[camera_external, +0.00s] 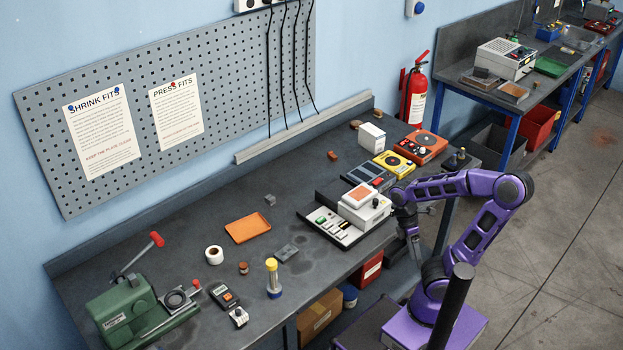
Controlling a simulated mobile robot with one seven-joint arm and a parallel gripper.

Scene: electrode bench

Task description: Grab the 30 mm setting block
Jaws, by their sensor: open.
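No size marking is readable, so I cannot tell which piece is the 30 mm setting block. A small grey block (270,200) sits on the dark bench top behind and right of the orange tray. A flatter dark grey piece (286,253) lies in front of the tray, and a small red-brown block (332,155) is farther back. My gripper (415,254) is open, pointing down near the bench's front edge, right of the white device. It is apart from all these blocks. Its fingertips are small in this view, and nothing shows between them.
The white device with an orange top (365,205) and its black-and-white panel (333,228) stand between my gripper and the small blocks. Bare bench lies behind the tray.

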